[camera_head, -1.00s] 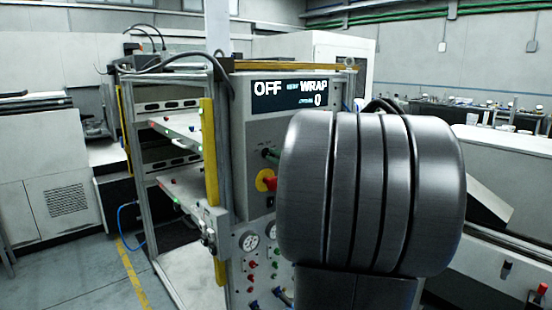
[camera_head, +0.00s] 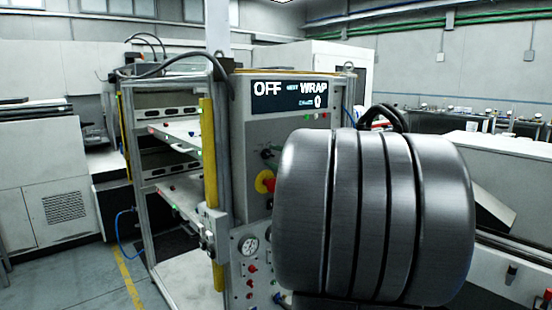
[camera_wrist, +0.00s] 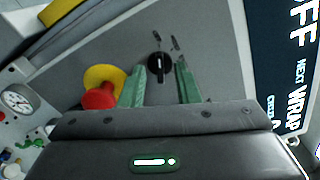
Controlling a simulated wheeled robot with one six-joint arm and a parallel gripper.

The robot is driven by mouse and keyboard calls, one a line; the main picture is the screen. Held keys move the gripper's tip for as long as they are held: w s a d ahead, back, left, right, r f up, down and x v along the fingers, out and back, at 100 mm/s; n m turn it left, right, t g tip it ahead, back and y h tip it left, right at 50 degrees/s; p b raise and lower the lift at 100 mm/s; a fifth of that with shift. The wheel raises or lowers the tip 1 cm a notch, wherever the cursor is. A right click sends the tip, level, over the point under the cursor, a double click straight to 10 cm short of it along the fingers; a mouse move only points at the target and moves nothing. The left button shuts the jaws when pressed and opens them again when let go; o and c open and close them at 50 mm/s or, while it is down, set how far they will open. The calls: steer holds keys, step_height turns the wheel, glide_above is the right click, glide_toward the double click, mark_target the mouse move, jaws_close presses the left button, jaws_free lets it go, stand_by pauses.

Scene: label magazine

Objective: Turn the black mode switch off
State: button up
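The black mode switch (camera_wrist: 159,68) is a round black knob with a light line, on the grey panel in the wrist view. It also shows in the head view (camera_head: 266,154), left of my arm. My gripper (camera_wrist: 162,76) has two green fingers, spread apart with nothing held between them. The knob appears in line with the gap, at the fingertips' far end; I see no finger touching it. The display (camera_head: 290,95) above the panel reads OFF and NEXT WRAP. In the head view my arm hides most of the gripper.
A red emergency button on a yellow base (camera_wrist: 102,89) sits close to the left finger in the wrist view. A gauge (camera_head: 248,244) and small coloured buttons lie lower on the panel. A yellow post (camera_head: 210,150) and shelf frame stand at its left.

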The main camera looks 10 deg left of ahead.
steer(key=shift+d, duration=0.1)
steer(key=b+v, duration=0.1)
steer(key=v, duration=1.2)
steer(key=shift+s+d+b, duration=0.2)
steer(key=shift+s+b, duration=0.05)
steer(key=shift+b, duration=0.1)
steer(key=p+x, duration=0.1)
steer(key=x, duration=1.2)
steer(key=shift+w+a+p, duration=0.3)
steer(key=shift+p, duration=0.1)
